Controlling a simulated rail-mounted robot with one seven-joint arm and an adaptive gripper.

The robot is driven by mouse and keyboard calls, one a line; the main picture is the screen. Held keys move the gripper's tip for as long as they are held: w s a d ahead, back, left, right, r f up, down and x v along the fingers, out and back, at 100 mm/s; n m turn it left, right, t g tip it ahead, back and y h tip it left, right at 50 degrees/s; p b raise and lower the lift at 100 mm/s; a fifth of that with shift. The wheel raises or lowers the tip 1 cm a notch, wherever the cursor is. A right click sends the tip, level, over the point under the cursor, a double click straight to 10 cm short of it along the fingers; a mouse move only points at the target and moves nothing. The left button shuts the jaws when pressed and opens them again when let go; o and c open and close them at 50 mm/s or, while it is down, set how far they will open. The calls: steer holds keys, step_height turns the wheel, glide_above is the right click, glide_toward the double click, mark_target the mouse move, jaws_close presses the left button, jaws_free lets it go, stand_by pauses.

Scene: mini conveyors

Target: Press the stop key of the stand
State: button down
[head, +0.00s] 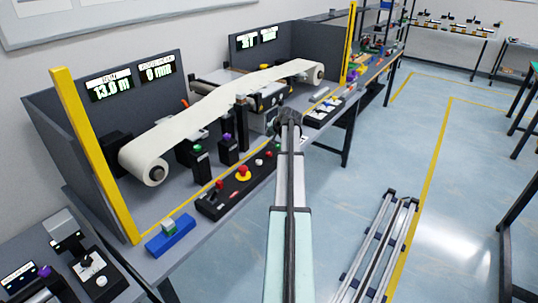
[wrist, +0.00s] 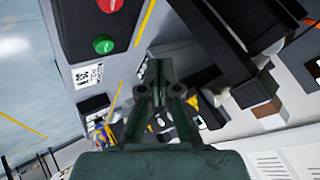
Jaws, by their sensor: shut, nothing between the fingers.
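The stand's black key panel (head: 228,196) lies along the front edge of the bench in the head view. It carries a red lever (head: 219,185), a red mushroom button on a yellow base (head: 243,174), and small round keys, a white one (head: 258,162) among them. In the wrist view the panel's end (wrist: 75,30) shows a round green key (wrist: 103,45) and a red key (wrist: 109,5) at the top edge. My gripper (head: 289,116) is shut and empty, beyond the panel's far end. Its closed fingers (wrist: 158,68) point at the bench, apart from the keys.
A white web roll (head: 150,168) runs across the stand behind the panel. Dark posts (head: 228,150) stand between them. A blue block (head: 170,236) sits at the near corner, and a yellow post (head: 95,155) rises beside it. The floor right of the bench is mostly open.

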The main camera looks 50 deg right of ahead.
mark_target(270, 153)
steer(key=shift+f+b, duration=1.55)
steer(key=shift+f, duration=2.15)
steer(key=shift+f, duration=0.1)
steer(key=shift+f+b, duration=0.35)
steer(key=shift+b, duration=0.05)
steer(key=shift+f+b, duration=0.3)
steer(key=shift+f, duration=0.15)
steer(key=shift+r, duration=0.9)
steer(key=shift+p, duration=0.3)
steer(key=shift+r+p, duration=0.9)
steer(key=shift+r, duration=1.6)
